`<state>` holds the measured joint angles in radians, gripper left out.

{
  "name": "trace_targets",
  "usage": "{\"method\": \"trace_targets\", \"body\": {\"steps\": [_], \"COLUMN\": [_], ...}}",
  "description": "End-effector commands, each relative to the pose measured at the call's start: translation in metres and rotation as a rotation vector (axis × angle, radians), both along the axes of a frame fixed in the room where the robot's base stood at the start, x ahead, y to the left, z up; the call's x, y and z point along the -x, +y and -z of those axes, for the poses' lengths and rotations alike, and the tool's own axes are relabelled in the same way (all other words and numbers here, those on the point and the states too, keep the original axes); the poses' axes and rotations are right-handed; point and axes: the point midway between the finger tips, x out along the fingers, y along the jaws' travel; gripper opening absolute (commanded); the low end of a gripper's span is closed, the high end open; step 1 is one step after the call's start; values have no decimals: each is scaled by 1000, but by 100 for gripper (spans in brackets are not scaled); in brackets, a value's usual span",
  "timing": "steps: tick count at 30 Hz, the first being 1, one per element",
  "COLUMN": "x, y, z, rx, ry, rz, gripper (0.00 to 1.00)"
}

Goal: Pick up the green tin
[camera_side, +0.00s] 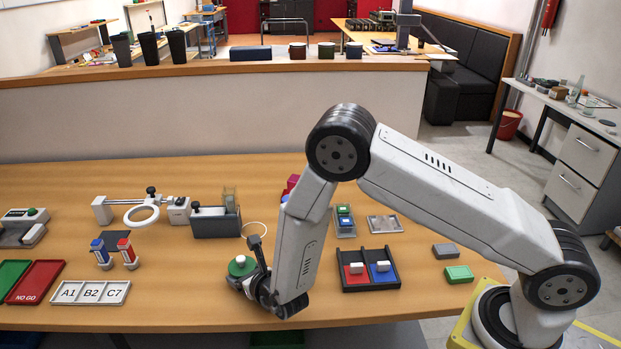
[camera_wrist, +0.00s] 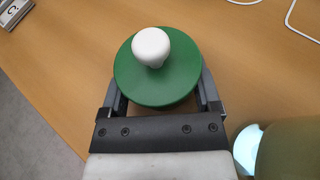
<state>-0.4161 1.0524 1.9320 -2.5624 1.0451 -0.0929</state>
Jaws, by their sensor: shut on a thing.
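The green tin (camera_side: 242,265), round with a white knob on top, is upright near the front edge of the table. In the wrist view the tin (camera_wrist: 157,85) fills the upper middle, its green top and white knob facing the camera. My gripper (camera_side: 244,281) is shut on it, with one finger on each side in the wrist view (camera_wrist: 158,95). The top hides the lower part of the tin and the finger contact. I cannot tell whether its base touches the table.
A black two-part tray (camera_side: 343,288) with red and blue compartments stands right of my gripper. Left are small red and blue bottles on a stand (camera_side: 116,268) and a tray marked A1, B2, C7 (camera_side: 131,292). A grey box fixture (camera_side: 216,226) stands behind. A green block (camera_side: 459,274) lies far right.

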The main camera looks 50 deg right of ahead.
Motion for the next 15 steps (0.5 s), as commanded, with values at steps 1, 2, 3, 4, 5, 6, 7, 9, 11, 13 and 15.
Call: {"method": "trace_targets", "body": {"steps": [1, 2, 3, 4, 5, 6, 7, 9, 11, 13, 15], "x": [0, 0, 0, -1, -1, -1, 0, -1, -1, 0, -1], "y": [0, 0, 0, 0, 0, 0, 0, 0, 0, 0, 0], "z": [-4, -6, -8, -11, -14, -18, -21, -29, -36, -45, -54], "rx": [-1, -1, -1, -1, -1, -1, -1, -2, -2, -1, -2], "ry": [-2, -2, -2, -2, -2, -2, -2, -3, -4, -3, -4], "rz": [0, 0, 0, 0, -1, -1, -1, 0, 0, -1, 0], "gripper": [0, 0, 0, 0, 0, 0, 0, 0, 0, 0, 0]}}
